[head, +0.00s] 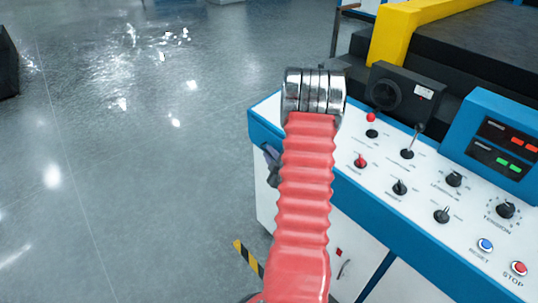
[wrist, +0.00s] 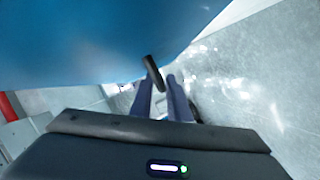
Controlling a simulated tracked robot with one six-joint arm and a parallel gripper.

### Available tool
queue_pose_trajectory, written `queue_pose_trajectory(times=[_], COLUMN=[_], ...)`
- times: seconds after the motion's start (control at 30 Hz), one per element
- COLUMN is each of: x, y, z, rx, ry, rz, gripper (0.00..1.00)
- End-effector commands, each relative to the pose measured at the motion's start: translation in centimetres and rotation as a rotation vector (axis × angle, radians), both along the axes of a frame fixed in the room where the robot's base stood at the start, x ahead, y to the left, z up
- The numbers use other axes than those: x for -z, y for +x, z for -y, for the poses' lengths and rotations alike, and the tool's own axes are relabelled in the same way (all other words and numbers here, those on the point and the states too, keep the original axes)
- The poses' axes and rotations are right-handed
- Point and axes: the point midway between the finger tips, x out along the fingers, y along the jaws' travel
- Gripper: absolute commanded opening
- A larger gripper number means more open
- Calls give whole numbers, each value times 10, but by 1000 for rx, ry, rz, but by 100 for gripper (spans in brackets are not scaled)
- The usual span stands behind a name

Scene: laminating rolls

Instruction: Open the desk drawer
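The control desk (head: 262,128) has a white body and a blue edge. A short black bar (wrist: 152,68), which looks like a handle, shows against a blue surface (wrist: 80,45) in the wrist view. My gripper (wrist: 162,84) points at it with two dark blue fingers apart. The bar's lower end lies at the gap between the fingertips; I cannot tell whether they touch. In the head view a dark blue-grey part, likely my gripper (head: 271,163), shows at the desk's left side, partly behind my red arm. The drawer's outline cannot be made out.
The desk top carries knobs, levers, a reset button (head: 485,245), a stop button (head: 519,268) and a display box (head: 507,140). A yellow machine frame (head: 398,35) stands behind. A yellow-black strip (head: 248,258) is near the desk's foot. The grey floor (head: 120,170) at left is clear.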

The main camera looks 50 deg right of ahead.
Motion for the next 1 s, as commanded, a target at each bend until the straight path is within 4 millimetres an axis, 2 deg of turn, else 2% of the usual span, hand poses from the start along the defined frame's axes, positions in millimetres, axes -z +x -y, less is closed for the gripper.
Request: queue_pose_trajectory(times=[0.3,0.53,1.0], x=[0,1,1], y=[2,2,2], z=[1,1,0], rx=[0,0,-1], ry=[0,0,2], rz=[0,0,-1], gripper=[15,0,0])
